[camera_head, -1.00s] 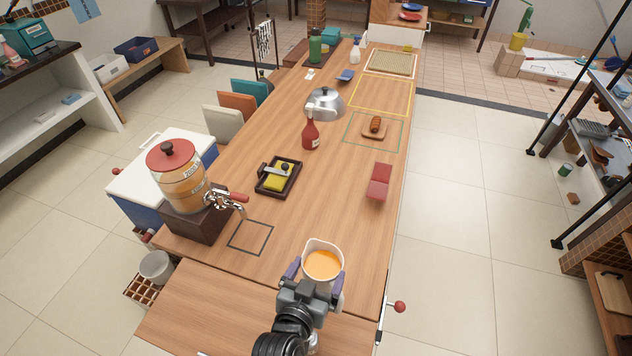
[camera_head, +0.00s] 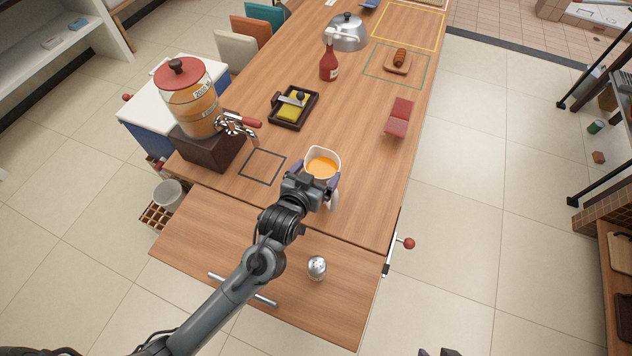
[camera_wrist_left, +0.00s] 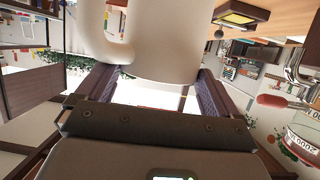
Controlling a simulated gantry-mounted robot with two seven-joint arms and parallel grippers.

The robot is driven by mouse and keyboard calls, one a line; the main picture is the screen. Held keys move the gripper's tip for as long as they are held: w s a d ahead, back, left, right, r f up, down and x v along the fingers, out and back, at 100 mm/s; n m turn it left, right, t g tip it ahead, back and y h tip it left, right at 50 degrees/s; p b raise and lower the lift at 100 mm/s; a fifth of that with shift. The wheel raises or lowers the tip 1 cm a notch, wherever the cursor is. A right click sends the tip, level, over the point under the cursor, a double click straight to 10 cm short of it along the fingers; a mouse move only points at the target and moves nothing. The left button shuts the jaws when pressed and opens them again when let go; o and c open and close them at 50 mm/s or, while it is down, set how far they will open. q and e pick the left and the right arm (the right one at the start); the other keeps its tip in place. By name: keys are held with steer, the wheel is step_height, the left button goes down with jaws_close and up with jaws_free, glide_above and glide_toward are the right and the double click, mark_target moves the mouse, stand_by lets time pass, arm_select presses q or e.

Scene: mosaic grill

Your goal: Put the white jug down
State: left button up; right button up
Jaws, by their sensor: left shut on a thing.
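My left gripper (camera_head: 320,183) is shut on the white jug (camera_head: 335,158), which holds orange liquid and looks upright. The jug appears over the table (camera_head: 330,232), right of a black square outline (camera_head: 262,167). Its base is hidden, so I cannot tell whether it touches the table. Two dark tips at the bottom edge of the head view seem to be my right gripper (camera_head: 440,352), mostly cut off.
A drink dispenser (camera_head: 190,100) with a metal tap (camera_head: 236,124) stands left of the outline. A shaker (camera_head: 317,267) stands nearer. Wood right of the jug is clear.

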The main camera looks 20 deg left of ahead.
arm_select(q)
steer(key=shift+f+b, duration=0.45)
steer(key=shift+f, duration=1.5)
steer(key=o, duration=1.7)
steer(key=shift+f, duration=0.2)
steer(key=shift+r, duration=0.1)
